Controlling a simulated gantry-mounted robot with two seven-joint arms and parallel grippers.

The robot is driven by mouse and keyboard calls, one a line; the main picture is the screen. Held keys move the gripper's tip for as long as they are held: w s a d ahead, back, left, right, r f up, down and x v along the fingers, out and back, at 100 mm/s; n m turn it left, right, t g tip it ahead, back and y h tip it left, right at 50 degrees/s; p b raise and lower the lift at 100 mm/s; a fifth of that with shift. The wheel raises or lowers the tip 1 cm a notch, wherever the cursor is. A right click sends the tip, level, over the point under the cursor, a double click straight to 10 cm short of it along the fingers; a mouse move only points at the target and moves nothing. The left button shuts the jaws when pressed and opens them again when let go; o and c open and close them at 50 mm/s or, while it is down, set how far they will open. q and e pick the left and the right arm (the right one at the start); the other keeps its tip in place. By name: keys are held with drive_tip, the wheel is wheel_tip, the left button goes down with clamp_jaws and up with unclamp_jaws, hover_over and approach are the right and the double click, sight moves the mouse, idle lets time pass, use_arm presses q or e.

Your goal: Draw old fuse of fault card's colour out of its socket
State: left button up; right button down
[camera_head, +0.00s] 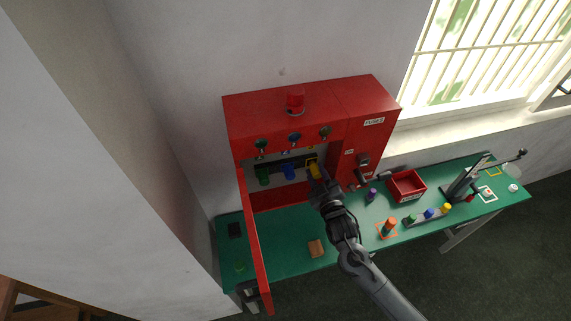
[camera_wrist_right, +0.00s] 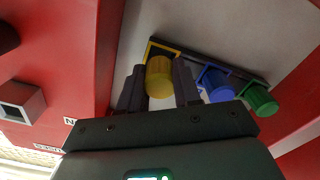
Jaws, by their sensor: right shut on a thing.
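A yellow fuse (camera_head: 314,171) sits at the right end of a dark socket rail inside the open red cabinet. In the right wrist view the yellow fuse (camera_wrist_right: 160,78) is between the two fingers of my right gripper (camera_wrist_right: 159,88), which is shut on it. A yellow frame is around its socket, and the fuse appears still at the rail. A blue fuse (camera_wrist_right: 215,84) and a green fuse (camera_wrist_right: 259,101) stand beside it on the same rail. In the head view my right gripper (camera_head: 317,180) reaches into the cabinet. I cannot make out the fault card for certain.
The red cabinet (camera_head: 362,112) has its door (camera_head: 255,245) swung open on the left.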

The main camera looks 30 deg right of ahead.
sight(318, 177)
drive_tip(key=shift+s, duration=0.1)
drive_tip(key=shift+p+v, duration=0.8)
drive_tip(key=shift+v, duration=0.4)
drive_tip(key=shift+p+v, duration=0.45)
drive_tip(key=shift+v, duration=0.55)
